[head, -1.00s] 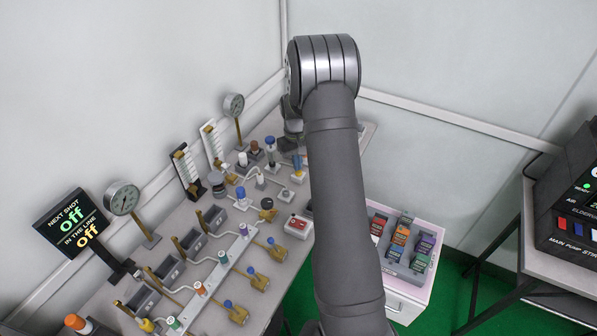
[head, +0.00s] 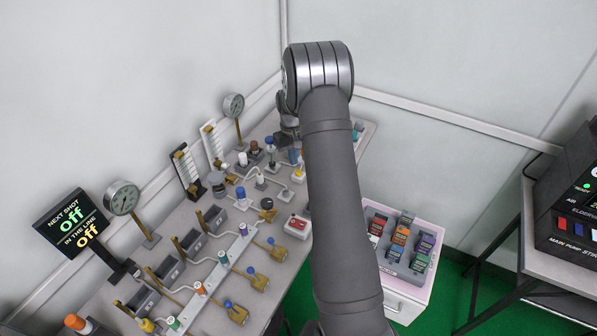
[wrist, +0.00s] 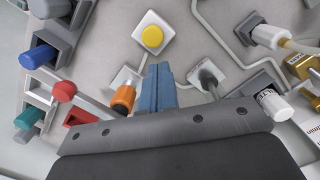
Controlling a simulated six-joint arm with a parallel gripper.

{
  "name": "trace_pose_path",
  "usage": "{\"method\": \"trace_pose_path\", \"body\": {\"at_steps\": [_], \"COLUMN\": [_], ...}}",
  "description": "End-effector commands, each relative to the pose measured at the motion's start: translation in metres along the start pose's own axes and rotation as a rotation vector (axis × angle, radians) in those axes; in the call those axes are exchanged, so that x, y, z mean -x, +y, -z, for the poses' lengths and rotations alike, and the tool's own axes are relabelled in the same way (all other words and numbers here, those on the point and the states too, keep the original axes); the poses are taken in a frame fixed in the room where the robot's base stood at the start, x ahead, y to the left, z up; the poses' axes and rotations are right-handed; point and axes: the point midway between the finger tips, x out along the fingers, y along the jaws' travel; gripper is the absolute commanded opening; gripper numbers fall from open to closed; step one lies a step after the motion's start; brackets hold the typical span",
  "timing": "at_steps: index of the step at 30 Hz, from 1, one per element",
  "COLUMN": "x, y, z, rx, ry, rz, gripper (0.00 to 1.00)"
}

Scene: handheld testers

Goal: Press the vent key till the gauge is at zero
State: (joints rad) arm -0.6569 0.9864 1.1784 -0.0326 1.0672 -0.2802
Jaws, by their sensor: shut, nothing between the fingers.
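A round yellow button (wrist: 152,37) on a white square base is at the upper middle of the wrist view. I cannot read a label that marks it as the vent key. My gripper (wrist: 158,70) has blue fingers closed together and empty. The fingertips appear just below the button's base in that view, apart from the yellow cap. In the head view my arm hides much of this area. One round dial gauge (head: 234,105) stands at the far back of the bench and another gauge (head: 123,197) at the left. Their needles are too small to read.
An orange-capped part (wrist: 123,97) is left of my fingers and a grey fitting (wrist: 206,76) is right. A red ball knob (wrist: 64,91) stands farther left. Pipes and valves crowd the bench (head: 185,222). A pale cart (head: 405,303) holds several coloured devices at right.

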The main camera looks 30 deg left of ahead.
Motion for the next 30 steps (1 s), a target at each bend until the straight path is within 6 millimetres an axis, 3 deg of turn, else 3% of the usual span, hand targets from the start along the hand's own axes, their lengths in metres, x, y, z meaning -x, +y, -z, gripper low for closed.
{"method": "trace_pose_path", "body": {"at_steps": [6,19,30], "x": [-0.011,0.074,0.111], "y": [0.0,0.0,0.0], "z": [-0.027,-0.027,-0.037], "rx": [0.001,-0.013,-0.403], "ry": [-0.004,0.0,0.04], "rz": [0.001,0.0,0.007], "gripper": [0.0,0.0,0.0]}}
